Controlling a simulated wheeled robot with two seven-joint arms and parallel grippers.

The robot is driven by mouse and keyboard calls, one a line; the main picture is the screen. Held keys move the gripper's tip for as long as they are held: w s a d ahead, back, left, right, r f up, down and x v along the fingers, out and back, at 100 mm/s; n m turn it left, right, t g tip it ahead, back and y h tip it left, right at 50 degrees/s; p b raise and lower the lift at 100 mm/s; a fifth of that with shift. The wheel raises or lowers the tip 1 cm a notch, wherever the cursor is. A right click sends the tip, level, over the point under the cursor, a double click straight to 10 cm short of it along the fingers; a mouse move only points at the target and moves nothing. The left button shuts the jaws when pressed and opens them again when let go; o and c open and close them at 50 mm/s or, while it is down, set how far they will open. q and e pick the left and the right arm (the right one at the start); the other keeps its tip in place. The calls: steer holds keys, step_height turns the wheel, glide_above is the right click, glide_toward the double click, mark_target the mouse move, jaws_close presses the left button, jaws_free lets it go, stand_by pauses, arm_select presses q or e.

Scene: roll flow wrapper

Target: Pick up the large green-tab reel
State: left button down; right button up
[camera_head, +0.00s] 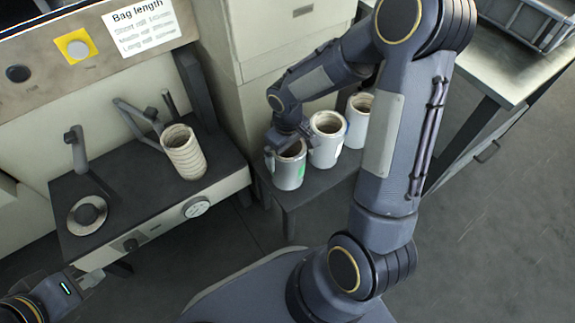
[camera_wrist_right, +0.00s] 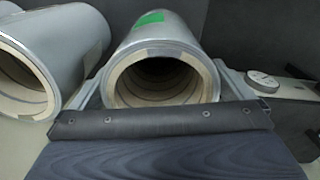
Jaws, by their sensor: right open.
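The reel with a green tab (camera_head: 290,174) is a grey, hollow cylinder standing upright at the left end of a row of reels on a low dark stand. It also shows in the right wrist view (camera_wrist_right: 160,32), with its pale core opening facing the camera and the green tab on its side. My right gripper (camera_head: 285,143) is at this reel's top, its open fingers on either side of it. I cannot tell whether the fingers touch the reel. My left gripper (camera_head: 90,279) is at the lower left, away from the reels; its jaw opening is unclear.
A white reel (camera_head: 327,148) and another reel (camera_head: 356,130) stand close to the right on the stand (camera_head: 318,187). A ribbed roll (camera_head: 184,158) stands on the machine's dark shelf (camera_head: 130,205), near a flat disc (camera_head: 87,214). A cream cabinet wall (camera_head: 270,45) rises behind.

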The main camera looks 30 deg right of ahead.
arm_select(q)
steer(key=shift+f, duration=0.3)
arm_select(e)
steer(key=shift+f, duration=0.55)
steer(key=c, duration=1)
steer(key=shift+c, duration=0.2)
